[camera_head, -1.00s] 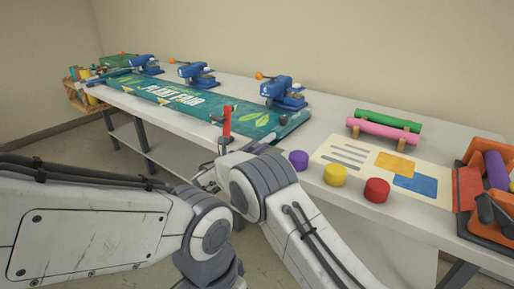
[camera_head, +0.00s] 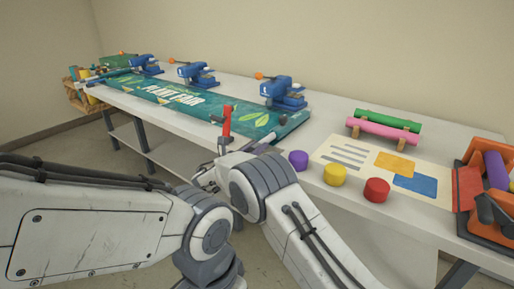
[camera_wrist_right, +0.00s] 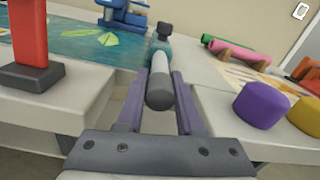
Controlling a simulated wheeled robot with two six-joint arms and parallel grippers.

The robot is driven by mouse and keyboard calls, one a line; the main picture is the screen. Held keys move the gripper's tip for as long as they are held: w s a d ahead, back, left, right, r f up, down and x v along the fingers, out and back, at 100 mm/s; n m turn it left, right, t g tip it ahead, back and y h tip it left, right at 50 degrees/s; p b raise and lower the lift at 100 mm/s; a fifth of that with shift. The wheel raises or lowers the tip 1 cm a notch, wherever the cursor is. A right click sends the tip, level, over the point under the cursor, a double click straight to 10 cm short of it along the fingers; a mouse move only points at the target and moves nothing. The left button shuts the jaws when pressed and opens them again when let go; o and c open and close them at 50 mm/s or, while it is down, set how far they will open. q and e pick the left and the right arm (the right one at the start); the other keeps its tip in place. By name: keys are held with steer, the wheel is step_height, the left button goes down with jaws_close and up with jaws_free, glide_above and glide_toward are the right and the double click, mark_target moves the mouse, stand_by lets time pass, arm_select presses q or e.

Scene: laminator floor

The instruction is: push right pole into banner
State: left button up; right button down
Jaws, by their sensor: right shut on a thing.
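The teal banner (camera_head: 180,96) lies flat along the table, printed with white letters and yellow-green leaves. The right pole (camera_wrist_right: 162,82), pale with a rounded grey near end, points away from me in the right wrist view. Its far end meets the teal sleeve (camera_wrist_right: 158,48) at the banner's right edge; how deep it sits inside is hidden. My right gripper (camera_wrist_right: 158,98) has its purple fingers on both sides of the pole and is shut on it. In the head view the right gripper (camera_head: 259,148) is mostly behind my arm. My left gripper does not show.
A red upright clamp (camera_head: 227,121) stands at the table's front edge, left of my right gripper. Purple (camera_head: 298,160), yellow (camera_head: 335,174) and red (camera_head: 376,190) round pieces line the front edge at right. Blue presses (camera_head: 283,93) stand behind the banner. Pink (camera_head: 383,131) and green rolls lie beyond.

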steer(key=shift+s+a+f, duration=0.1)
steer(key=shift+x, duration=2.1)
steer(key=c, duration=0.5)
jaws_free()
steer(key=shift+c, duration=0.2)
steer(key=v, duration=1)
steer(key=shift+s, duration=0.15)
steer(key=shift+a, duration=0.1)
